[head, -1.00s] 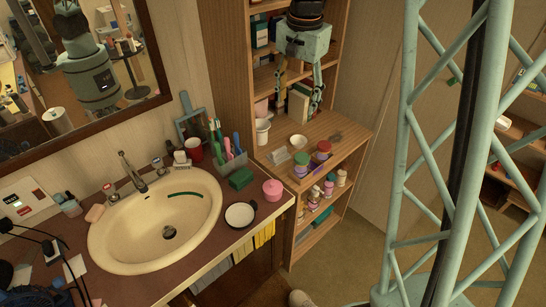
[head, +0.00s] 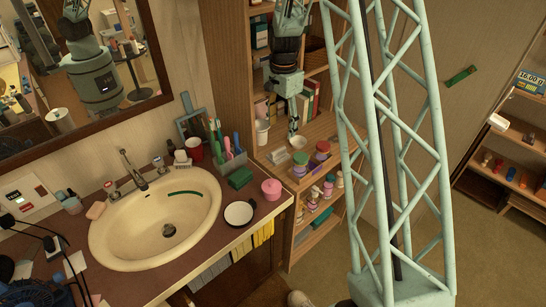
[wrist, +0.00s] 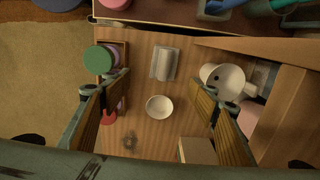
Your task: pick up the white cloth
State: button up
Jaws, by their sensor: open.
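A small pale grey-white folded piece, which looks like the white cloth (head: 279,156), lies flat on the wooden shelf top near its front left edge. In the wrist view the cloth (wrist: 165,64) is at upper middle, just beyond and between the fingertips. My gripper (head: 292,128) hangs over the shelf top, pointing down, behind the cloth. In the wrist view my gripper (wrist: 161,76) is open and empty, with its two fingers wide apart. It appears to be above the shelf and apart from the cloth.
A small cream bowl (wrist: 159,107) sits close to the cloth. A white mug (wrist: 222,81) stands to its right. Jars with green and red lids (wrist: 101,58) stand left in a tray. Books (head: 311,99) stand behind. The sink counter (head: 262,208) is in front.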

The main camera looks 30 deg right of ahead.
aim_at(279, 149)
jog(key=shift+w+f, duration=0.3)
jog(key=shift+f, duration=0.45)
jog(key=shift+w+f, duration=0.25)
jog(key=shift+f, duration=0.45)
jog(key=shift+f+b, duration=0.35)
jog(key=shift+f, duration=3.05)
jog(key=shift+f, duration=0.1)
jog(key=shift+a+f+b, duration=0.1)
jog(key=shift+f+b, duration=0.2)
jog(key=shift+f, duration=2.2)
jog(key=c, duration=1)
